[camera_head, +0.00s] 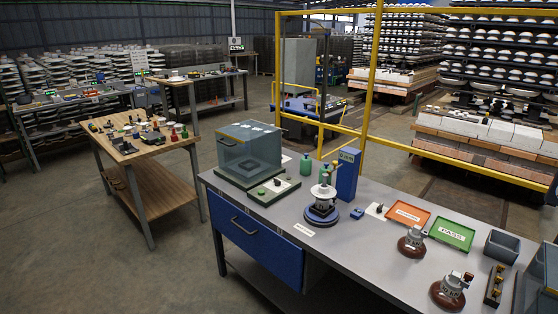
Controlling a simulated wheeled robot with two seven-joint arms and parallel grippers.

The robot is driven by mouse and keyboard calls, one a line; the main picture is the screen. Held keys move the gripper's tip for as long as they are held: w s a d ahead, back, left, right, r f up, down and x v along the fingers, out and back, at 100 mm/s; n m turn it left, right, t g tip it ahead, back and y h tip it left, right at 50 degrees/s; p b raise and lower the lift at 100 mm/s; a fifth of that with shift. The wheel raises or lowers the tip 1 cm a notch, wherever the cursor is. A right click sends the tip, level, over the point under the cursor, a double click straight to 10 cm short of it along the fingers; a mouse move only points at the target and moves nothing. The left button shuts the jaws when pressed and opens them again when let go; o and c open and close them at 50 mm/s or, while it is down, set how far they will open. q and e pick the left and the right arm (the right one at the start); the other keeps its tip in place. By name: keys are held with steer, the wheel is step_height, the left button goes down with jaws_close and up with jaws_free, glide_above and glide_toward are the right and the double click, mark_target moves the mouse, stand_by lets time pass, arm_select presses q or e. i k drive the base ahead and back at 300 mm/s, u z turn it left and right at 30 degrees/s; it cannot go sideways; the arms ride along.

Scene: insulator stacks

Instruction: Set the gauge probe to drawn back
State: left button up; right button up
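A blue upright gauge housing (347,176) stands on the grey workbench (290,222). In front of it a white insulator (323,192) sits on a round dark blue turntable base (321,214). The gauge probe is too small to make out against the housing and insulator, so I cannot tell its position. A small white plate with a dark lever or knob (377,209) lies to the right of the housing, and a small blue item (357,213) lies between them. Neither of my grippers is in view.
A clear-walled box (249,148) stands at the bench's left end, beside a white panel with a green button (273,190). An orange tray (408,216), a green PASS tray (452,233), two brown-based fixtures (412,242) and a grey bin (501,246) occupy the right. A yellow frame (368,85) rises behind.

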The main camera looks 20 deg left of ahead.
mark_target(335, 163)
steer(key=u, duration=1.65)
steer(key=i, duration=2.25)
steer(key=z, duration=3.35)
